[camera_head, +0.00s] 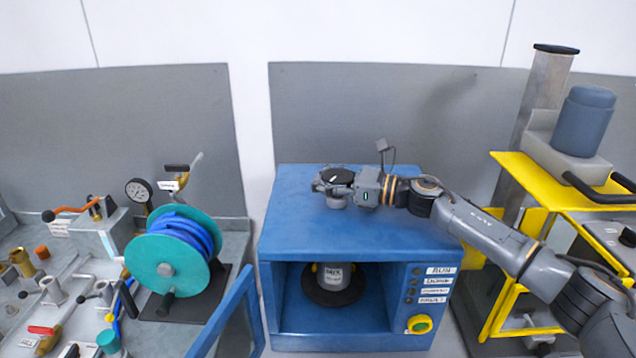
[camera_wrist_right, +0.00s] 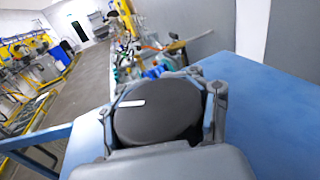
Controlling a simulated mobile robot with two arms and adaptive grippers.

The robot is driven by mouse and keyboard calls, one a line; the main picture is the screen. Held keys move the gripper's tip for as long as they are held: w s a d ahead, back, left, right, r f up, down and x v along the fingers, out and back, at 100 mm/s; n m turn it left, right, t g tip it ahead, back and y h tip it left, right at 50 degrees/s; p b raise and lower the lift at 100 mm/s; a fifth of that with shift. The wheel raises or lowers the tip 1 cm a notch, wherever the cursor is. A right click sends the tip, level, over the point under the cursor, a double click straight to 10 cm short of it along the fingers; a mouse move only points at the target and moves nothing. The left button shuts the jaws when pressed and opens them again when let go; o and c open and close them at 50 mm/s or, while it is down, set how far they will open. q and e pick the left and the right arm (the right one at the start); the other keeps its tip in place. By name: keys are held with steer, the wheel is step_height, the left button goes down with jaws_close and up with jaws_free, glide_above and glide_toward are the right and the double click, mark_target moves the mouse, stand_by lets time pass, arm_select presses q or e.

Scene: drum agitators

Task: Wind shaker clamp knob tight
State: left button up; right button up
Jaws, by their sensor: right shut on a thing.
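The shaker is a blue box-shaped cabinet (camera_head: 290,222) with an open front bay. The clamp knob is a dark round knob (camera_head: 338,175) on its top; in the right wrist view the knob (camera_wrist_right: 157,110) shows as a black disc with a white mark at its upper left. My right gripper (camera_head: 332,186) reaches in from the right and is shut on the knob, with a finger at each side of it in the wrist view. A grey can (camera_head: 333,276) with a label stands on a dark round plate inside the bay. My left gripper is not in view.
The blue door (camera_head: 228,318) of the shaker stands open at the front left. A teal hose reel (camera_head: 165,270) and a bench of valves and fittings are on the left. A yellow-framed machine (camera_head: 520,165) stands on the right. A yellow-ringed button (camera_head: 420,324) is on the shaker's front panel.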

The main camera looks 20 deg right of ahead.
steer(key=shift+f, duration=0.25)
steer(key=o, duration=1)
steer(key=shift+o, duration=1.3)
steer(key=shift+s+d+r, duration=0.1)
steer(key=shift+d, duration=0.1)
steer(key=shift+s+d+r, duration=0.1)
steer(key=shift+r, duration=0.05)
steer(key=shift+a, duration=0.2)
steer(key=v, duration=1.2)
steer(key=shift+d, duration=0.1)
